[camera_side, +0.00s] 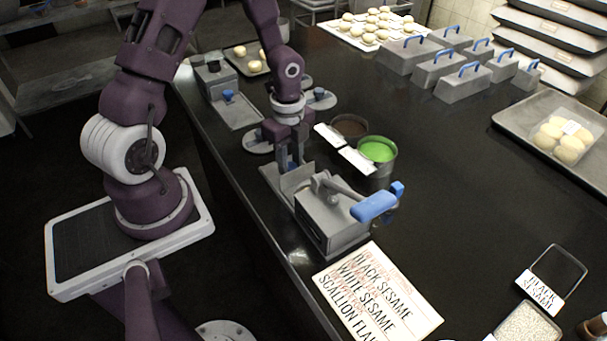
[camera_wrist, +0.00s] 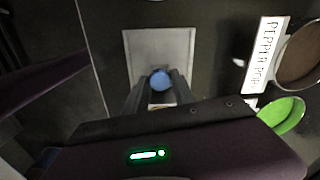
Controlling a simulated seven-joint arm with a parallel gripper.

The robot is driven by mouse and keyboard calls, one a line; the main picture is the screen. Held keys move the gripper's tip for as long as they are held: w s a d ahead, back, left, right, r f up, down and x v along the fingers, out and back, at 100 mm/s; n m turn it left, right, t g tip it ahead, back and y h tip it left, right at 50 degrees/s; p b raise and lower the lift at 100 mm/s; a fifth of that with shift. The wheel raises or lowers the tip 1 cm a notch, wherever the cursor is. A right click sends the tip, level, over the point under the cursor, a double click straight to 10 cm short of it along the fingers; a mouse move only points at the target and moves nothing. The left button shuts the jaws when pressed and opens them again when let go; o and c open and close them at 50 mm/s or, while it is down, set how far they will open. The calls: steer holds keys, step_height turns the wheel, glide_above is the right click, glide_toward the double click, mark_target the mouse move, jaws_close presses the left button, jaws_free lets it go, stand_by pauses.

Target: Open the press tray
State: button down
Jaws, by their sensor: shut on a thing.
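The press (camera_side: 330,222) is a grey metal box with a lever that ends in a blue handle (camera_side: 375,205). It stands near the left edge of the black counter. A grey metal plate (camera_side: 270,181) lies at its far end, and a grey plate (camera_wrist: 158,48) also shows ahead of the fingers in the wrist view. My gripper (camera_side: 291,166) points down at the far end of the press. In the wrist view its fingers are shut on a round blue knob (camera_wrist: 161,80). The fingers hide the knob in the side view, and how far the tray is out is unclear.
A bin of green filling (camera_side: 377,151) and a dark-filled bin (camera_side: 349,127) stand close to the right of my gripper, with white labels. A second press (camera_side: 216,80) stands behind. A printed sesame card (camera_side: 378,292) lies in front. The counter's middle right is clear.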

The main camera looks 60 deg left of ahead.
steer(key=a, duration=0.4)
steer(key=shift+a, duration=0.25)
steer(key=c, duration=1.1)
jaws_free()
steer(key=shift+o, duration=0.2)
step_height(320, 180, up, 14)
steer(key=s+d+n+y, duration=0.1)
steer(key=d+n, duration=0.2)
steer(key=s+d+r+n+t+h, duration=0.1)
steer(key=s+d+r+n+t, duration=0.4)
steer(key=s+d+r+n, duration=0.7)
steer(key=shift+s+d+r+n+t, duration=0.3)
steer(key=shift+s+r+n, duration=0.1)
steer(key=shift+s, duration=0.55)
